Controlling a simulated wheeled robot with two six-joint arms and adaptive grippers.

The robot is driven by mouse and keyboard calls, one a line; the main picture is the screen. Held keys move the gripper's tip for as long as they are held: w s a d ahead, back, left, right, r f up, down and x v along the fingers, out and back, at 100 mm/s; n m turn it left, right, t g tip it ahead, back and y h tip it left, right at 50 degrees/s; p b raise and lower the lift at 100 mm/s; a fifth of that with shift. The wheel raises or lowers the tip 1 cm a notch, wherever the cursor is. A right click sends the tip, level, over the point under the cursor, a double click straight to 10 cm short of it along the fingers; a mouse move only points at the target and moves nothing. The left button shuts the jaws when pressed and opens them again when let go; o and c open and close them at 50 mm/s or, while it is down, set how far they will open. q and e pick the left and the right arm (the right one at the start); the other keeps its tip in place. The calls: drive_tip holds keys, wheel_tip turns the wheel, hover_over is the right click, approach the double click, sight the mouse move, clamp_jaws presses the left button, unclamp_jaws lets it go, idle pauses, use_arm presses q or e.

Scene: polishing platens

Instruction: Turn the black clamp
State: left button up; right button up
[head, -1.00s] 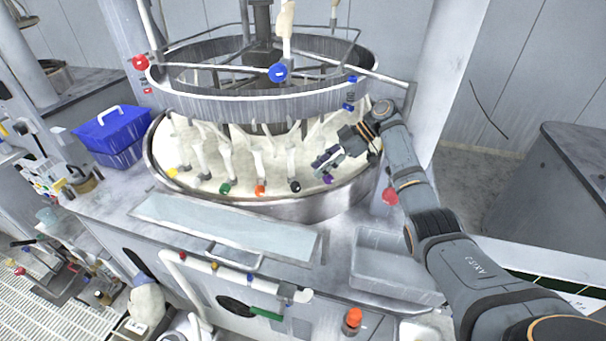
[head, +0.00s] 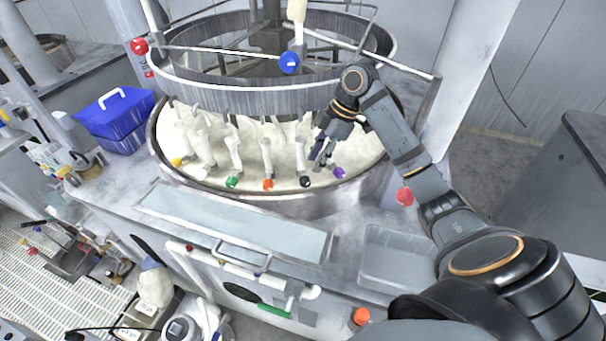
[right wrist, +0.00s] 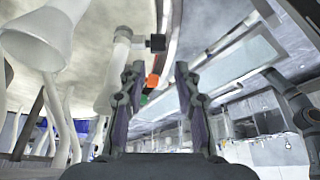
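The black clamp is a white, jointed upright piece with a black end (head: 305,182) at the front rim of the round machine. In the right wrist view its black end (right wrist: 157,42) lies ahead of the fingertips, slightly above the gap between them. My right gripper (head: 319,153) is over the bowl, just right of the black clamp and behind the purple end (head: 338,173). In the right wrist view the right gripper (right wrist: 158,70) has its two fingers apart with nothing between them. My left gripper is not in view.
Orange (head: 268,185), green (head: 232,182) and yellow (head: 177,162) clamp ends line the rim to the left. A metal ring (head: 250,100) with a blue ball (head: 289,63) hangs above the bowl. A grey tray (head: 395,262) sits at front right.

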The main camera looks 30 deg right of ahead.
sight(306, 178)
drive_tip(key=x, duration=0.2)
drive_tip(key=p+x, duration=0.1)
drive_tip(key=x, duration=0.1)
drive_tip(key=p+x, duration=0.1)
drive_tip(key=x, duration=0.1)
drive_tip(key=shift+w+f, duration=0.3)
drive_tip(key=shift+s+a+f, duration=0.1)
drive_tip(key=shift+a+f, duration=0.2)
drive_tip(key=shift+f, duration=0.25)
drive_tip(key=shift+c, duration=0.3)
drive_tip(key=shift+d, duration=0.1)
clamp_jaws()
